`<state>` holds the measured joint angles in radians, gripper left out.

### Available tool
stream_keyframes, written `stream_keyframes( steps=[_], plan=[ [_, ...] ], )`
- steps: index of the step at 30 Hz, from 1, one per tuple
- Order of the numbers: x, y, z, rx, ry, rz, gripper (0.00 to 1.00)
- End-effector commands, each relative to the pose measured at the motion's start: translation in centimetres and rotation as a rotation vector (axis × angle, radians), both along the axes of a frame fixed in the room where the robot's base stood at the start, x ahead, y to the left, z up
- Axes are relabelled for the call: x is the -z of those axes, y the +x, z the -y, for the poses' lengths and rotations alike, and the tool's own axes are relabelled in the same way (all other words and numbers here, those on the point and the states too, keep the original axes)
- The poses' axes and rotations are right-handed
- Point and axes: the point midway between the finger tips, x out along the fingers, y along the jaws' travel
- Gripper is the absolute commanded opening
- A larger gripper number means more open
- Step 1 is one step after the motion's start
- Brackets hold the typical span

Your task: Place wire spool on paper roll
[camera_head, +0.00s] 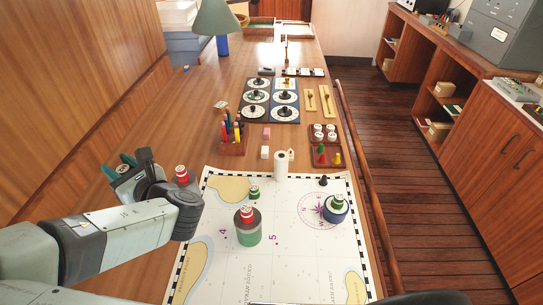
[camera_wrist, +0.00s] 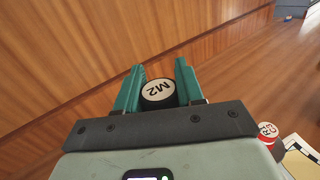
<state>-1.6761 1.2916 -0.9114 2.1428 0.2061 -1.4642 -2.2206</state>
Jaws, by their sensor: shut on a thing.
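My gripper (camera_head: 127,167) is over the left edge of the table, left of the chart. In the wrist view its green fingers (camera_wrist: 158,88) are shut on a round dark piece (camera_wrist: 159,93) with a white top marked M2. I cannot tell whether this is the wire spool. A white upright cylinder (camera_head: 281,165), which looks like the paper roll, stands near the chart's far edge. My gripper is well to the left of it. A red and white piece (camera_head: 182,175) stands just right of my gripper. It also shows in the wrist view (camera_wrist: 267,132).
A pen holder (camera_head: 231,140), a tray of white pieces (camera_head: 325,135) and a lamp (camera_head: 218,25) stand beyond. A wooden wall is at left.

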Motion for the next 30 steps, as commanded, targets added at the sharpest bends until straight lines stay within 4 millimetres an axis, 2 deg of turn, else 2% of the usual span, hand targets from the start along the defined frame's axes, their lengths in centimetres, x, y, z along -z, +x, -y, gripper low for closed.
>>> stream_keyframes(
  steps=[1, 3, 9, 17, 23, 26, 30],
  plan=[
    [-1.5, -0.1, 0.0, -0.001, 0.004, 0.001, 0.07],
    [-3.0, -0.1, -0.1, -0.001, 0.003, 0.001, 0.06],
    [-6.6, 0.1, 0.1, 0.004, 0.002, 0.000, 0.06],
    [-6.1, 4.9, 3.9, 0.104, -0.005, 0.003, 0.06],
    [-6.1, 9.9, 9.1, 0.222, -0.010, 0.006, 0.06],
    [-6.0, 13.0, 13.0, 0.304, -0.012, 0.008, 0.06],
    [-6.0, 17.1, 19.5, 0.433, -0.018, 0.013, 0.06]
  ],
)
